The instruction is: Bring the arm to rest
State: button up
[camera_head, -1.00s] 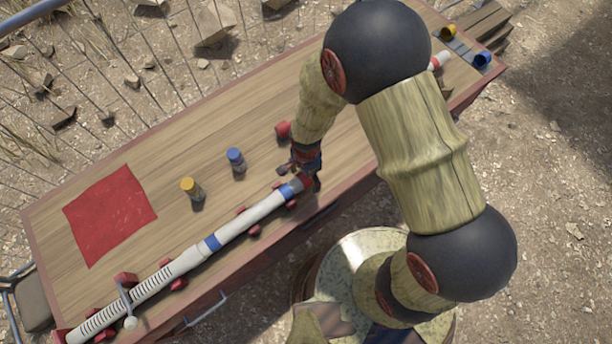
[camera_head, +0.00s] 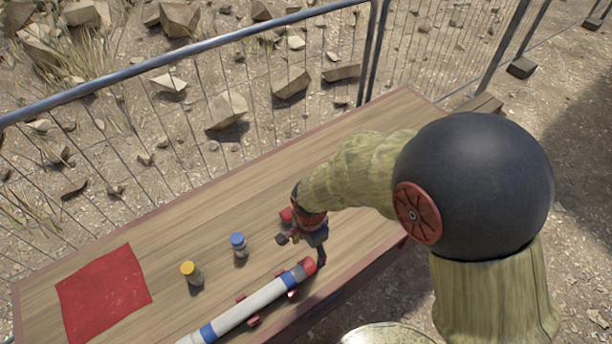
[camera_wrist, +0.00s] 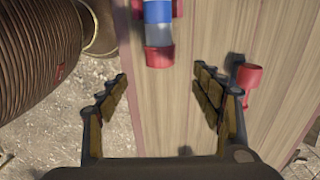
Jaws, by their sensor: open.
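My gripper (camera_head: 302,248) is above the right part of the wooden table, with its fingers spread. In the wrist view my gripper (camera_wrist: 161,74) is open, with nothing between its fingers. A white tube (camera_head: 245,313) with blue bands and a red end lies on red supports along the table's near side. Its red end is close to my gripper in the head view. The tube's end (camera_wrist: 158,56) shows ahead of the fingers in the wrist view. My arm reaches in from the right, bent at a large black joint.
A blue-topped jar (camera_head: 238,246) and a yellow-topped jar (camera_head: 192,274) stand left of my gripper. A red mat (camera_head: 104,293) lies at the table's left. A wire fence (camera_head: 185,65) runs behind the table (camera_head: 190,215).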

jog(key=s+d+r+n+t+b, duration=0.2)
jog(key=s+d+r+n+b, duration=0.1)
jog(key=d+r, duration=0.5)
jog(key=s+d+r+n+t+b, duration=0.3)
jog(key=s+d+r+n, duration=0.3)
jog(key=r, duration=0.9)
jog(key=d+n+b, duration=0.1)
jog(key=d+n, duration=0.1)
jog(key=d, duration=0.1)
jog(key=shift+t, duration=0.3)
